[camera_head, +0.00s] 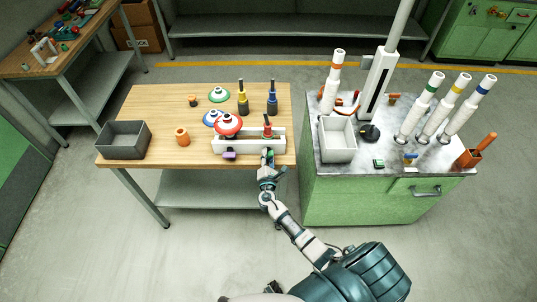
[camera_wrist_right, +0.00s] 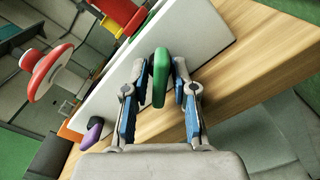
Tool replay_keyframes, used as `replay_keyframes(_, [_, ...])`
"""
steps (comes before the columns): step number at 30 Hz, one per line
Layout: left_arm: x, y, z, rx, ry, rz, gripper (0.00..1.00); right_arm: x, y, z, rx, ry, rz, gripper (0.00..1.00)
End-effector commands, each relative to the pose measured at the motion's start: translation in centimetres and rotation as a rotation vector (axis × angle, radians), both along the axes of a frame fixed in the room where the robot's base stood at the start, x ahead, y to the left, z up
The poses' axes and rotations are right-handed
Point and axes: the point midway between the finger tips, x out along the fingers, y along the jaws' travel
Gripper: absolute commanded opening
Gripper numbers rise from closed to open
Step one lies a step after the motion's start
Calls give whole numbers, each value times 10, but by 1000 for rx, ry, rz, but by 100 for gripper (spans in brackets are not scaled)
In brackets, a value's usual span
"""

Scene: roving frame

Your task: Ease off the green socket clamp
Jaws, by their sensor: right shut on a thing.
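The green socket clamp (camera_wrist_right: 161,78) is a rounded upright tab at the front of the white rack. In the head view, a bit of the clamp (camera_head: 270,153) shows at the rack's right end. My right gripper (camera_head: 267,164) is at the table's front edge, its blue fingers on either side of the clamp and shut on it. The white rack (camera_head: 247,147) lies along the front of the wooden table. A purple clamp (camera_head: 230,155) is on its front, further left; it also shows in the right wrist view (camera_wrist_right: 91,134). My left gripper is out of view.
A red disc piece (camera_head: 228,124) and a red-topped piece (camera_head: 267,131) stand at the rack. Behind are yellow (camera_head: 242,97) and blue (camera_head: 272,98) handled tools. A grey bin (camera_head: 123,140) is at left. The green cabinet (camera_head: 360,197) with rocket models stands right.

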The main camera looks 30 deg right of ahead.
Motion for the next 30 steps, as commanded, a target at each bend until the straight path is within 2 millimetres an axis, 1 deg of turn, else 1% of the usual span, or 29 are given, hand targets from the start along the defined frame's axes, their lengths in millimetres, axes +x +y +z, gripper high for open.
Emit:
replay_keyframes(1, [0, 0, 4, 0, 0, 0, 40, -2, 3, -5, -33, 36, 6, 0])
replay_keyframes(6, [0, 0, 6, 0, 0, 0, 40, -2, 2, -7, -105, 79, 4, 0])
replay_keyframes(30, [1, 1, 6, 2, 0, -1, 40, -2, 0, -7, -103, 76, 1, 0])
